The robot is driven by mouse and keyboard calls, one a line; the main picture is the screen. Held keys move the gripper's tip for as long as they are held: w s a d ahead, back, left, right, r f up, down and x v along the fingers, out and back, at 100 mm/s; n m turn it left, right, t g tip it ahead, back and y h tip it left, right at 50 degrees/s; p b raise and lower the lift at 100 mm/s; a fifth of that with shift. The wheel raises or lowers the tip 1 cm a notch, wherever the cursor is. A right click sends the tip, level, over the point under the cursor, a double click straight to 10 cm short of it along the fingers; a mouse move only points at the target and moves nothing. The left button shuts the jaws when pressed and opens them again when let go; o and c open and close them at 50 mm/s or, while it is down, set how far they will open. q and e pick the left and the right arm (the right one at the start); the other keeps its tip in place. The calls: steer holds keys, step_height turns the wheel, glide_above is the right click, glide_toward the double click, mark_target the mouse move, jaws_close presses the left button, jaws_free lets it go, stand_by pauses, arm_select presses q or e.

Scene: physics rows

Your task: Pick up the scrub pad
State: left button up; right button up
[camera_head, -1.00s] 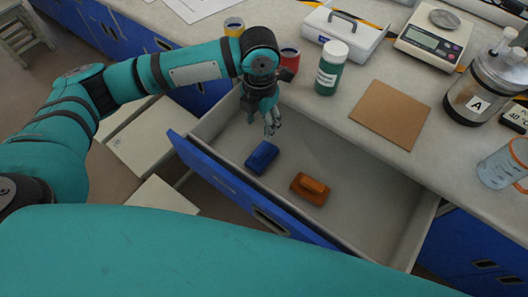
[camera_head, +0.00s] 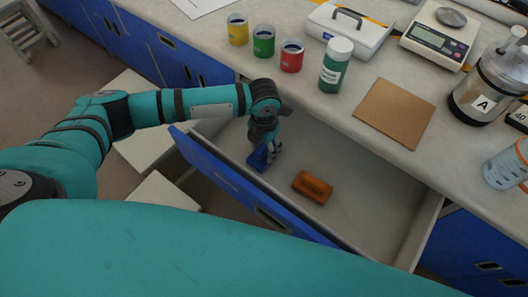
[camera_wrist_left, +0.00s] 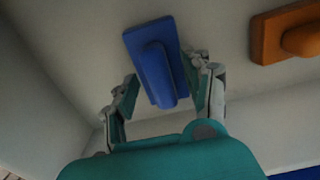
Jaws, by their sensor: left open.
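The open drawer (camera_head: 375,230) holds two pads with raised grips, one blue and one orange-brown. The blue scrub pad (camera_head: 256,163) lies at the drawer's left, partly hidden by my left gripper (camera_head: 270,154). In the left wrist view the blue pad (camera_wrist_left: 155,62) lies between and ahead of the two fingers of my open left gripper (camera_wrist_left: 165,92). The right finger looks close to the pad's edge; I cannot tell whether it touches. The orange-brown pad (camera_head: 312,187) lies to the right, apart from the gripper. My right gripper is not in view.
On the counter stand yellow (camera_head: 237,30), green (camera_head: 263,41) and red (camera_head: 291,57) cups, a green-labelled bottle (camera_head: 335,66), a brown board (camera_head: 394,112), a scale (camera_head: 439,40) and a jar (camera_head: 483,90). The drawer's right side is clear.

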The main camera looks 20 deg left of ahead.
mark_target(264, 146)
arm_select(q)
jaws_close()
stand_by(0.3)
step_height(264, 146, up, 10)
steer(key=shift+p, duration=0.35)
